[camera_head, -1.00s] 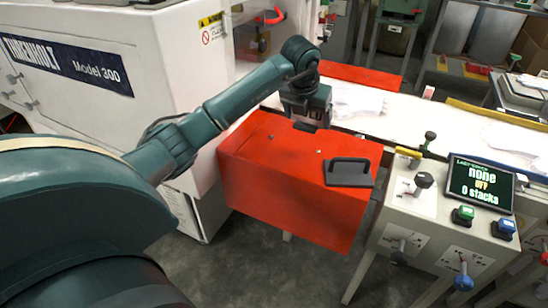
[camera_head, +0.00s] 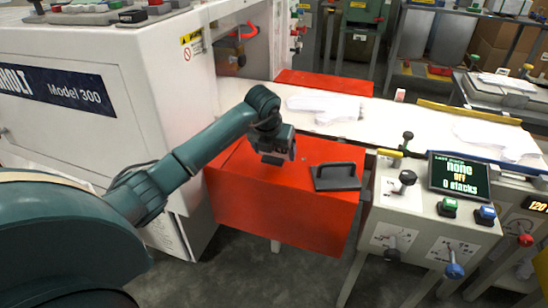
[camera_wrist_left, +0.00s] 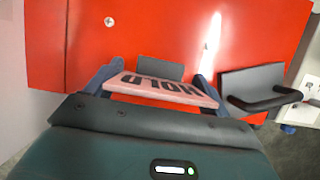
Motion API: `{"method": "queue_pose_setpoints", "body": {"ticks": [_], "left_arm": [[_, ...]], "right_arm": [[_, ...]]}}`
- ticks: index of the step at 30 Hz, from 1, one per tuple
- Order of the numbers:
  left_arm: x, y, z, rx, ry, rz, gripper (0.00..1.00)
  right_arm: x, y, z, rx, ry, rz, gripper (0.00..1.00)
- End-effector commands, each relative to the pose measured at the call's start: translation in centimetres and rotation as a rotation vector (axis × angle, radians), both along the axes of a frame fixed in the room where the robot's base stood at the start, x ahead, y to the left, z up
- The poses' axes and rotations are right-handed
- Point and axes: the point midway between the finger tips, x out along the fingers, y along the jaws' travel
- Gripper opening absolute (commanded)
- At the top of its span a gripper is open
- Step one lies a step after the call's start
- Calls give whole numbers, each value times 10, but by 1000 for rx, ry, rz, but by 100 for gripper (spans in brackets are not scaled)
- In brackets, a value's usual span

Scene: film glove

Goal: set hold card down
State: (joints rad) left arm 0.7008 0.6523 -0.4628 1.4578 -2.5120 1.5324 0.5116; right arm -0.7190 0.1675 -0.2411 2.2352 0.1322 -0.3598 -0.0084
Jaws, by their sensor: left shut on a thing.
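A pale pink card marked HOLD (camera_wrist_left: 160,88) sits crosswise between the blue fingers of my left gripper (camera_wrist_left: 152,76). The gripper is shut on it. In the head view my left gripper (camera_head: 277,157) is over the top of the red box (camera_head: 235,180), left of the black handled plate (camera_head: 335,182). The card cannot be made out there. In the wrist view the red top (camera_wrist_left: 150,35) lies beyond the card; I cannot tell whether the card touches it. My right gripper is not in view.
A white machine (camera_head: 120,60) stands close on the left. A white table (camera_head: 370,112) with folded white cloth (camera_head: 325,105) runs behind the red box. A control console (camera_head: 405,195) with levers, buttons and a screen is at the right. The red top's front left is bare.

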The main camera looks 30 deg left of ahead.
Motion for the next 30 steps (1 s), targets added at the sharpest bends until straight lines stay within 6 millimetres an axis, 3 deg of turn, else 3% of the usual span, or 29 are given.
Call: {"method": "queue_pose_setpoints", "body": {"ticks": [5,16,17,18,23,30], "left_arm": [[0,0,-25,-1,3,0,60],[0,0,-30,0,1,-1,60],[0,0,-28,0,0,-1,84],[0,0,-28,0,1,0,87],[0,0,-28,0,1,0,100],[0,0,-26,-1,1,0,100]], "right_arm": [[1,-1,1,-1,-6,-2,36],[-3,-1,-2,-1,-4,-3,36],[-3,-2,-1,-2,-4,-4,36],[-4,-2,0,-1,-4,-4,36],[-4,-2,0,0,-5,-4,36],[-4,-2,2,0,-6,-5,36]]}}
